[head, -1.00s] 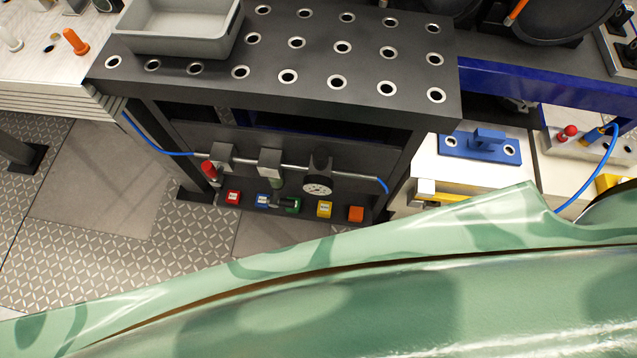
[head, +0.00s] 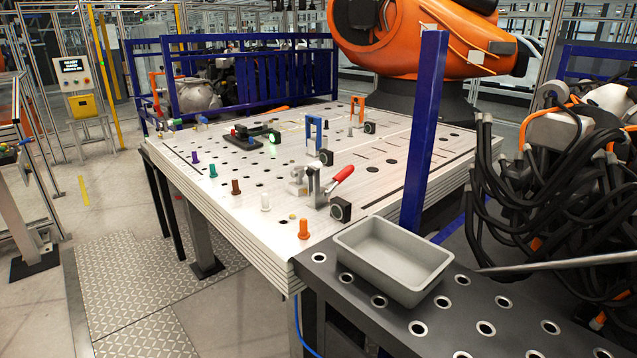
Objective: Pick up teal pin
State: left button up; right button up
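The teal pin (head: 213,170) stands upright near the left edge of the pale perforated table (head: 215,200). It is in a row along that edge, between a purple pin (head: 195,157) behind it and a brown pin (head: 235,187) in front of it. A white pin (head: 265,202) and an orange pin (head: 303,229) follow toward the near corner. Nothing covers the teal pin. Neither of my grippers is in view.
A grey open bin (head: 392,262) sits on the dark perforated bench at the near right. A red-handled clamp (head: 342,176) and a blue post (head: 424,130) stand right of the pins. Free floor (head: 140,285) lies left of the table.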

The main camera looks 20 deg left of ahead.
aim_at(212, 166)
jog(key=i+j+u, duration=0.25)
jog(key=j+u, duration=0.2)
jog(key=j, duration=0.2)
jog(key=i+j+u, duration=0.4)
jog(key=j, duration=0.15)
jog(key=i+j+u, duration=0.85)
jog(key=i+u, duration=0.45)
jog(key=i+z, duration=0.1)
jog(key=i, duration=0.45)
jog(key=i+j+z, duration=0.1)
jog(key=i, duration=0.5)
jog(key=i+z, duration=0.25)
jog(key=z, duration=0.15)
jog(key=i+z, duration=0.45)
jog(key=z, duration=0.3)
jog(key=i+z, duration=0.6)
jog(key=k+l+z, duration=0.2)
jog(key=z, duration=0.15)
jog(key=k+l+z, duration=0.15)
jog(key=z, duration=0.15)
jog(key=k+l+z, duration=0.15)
jog(key=l+z, duration=0.2)
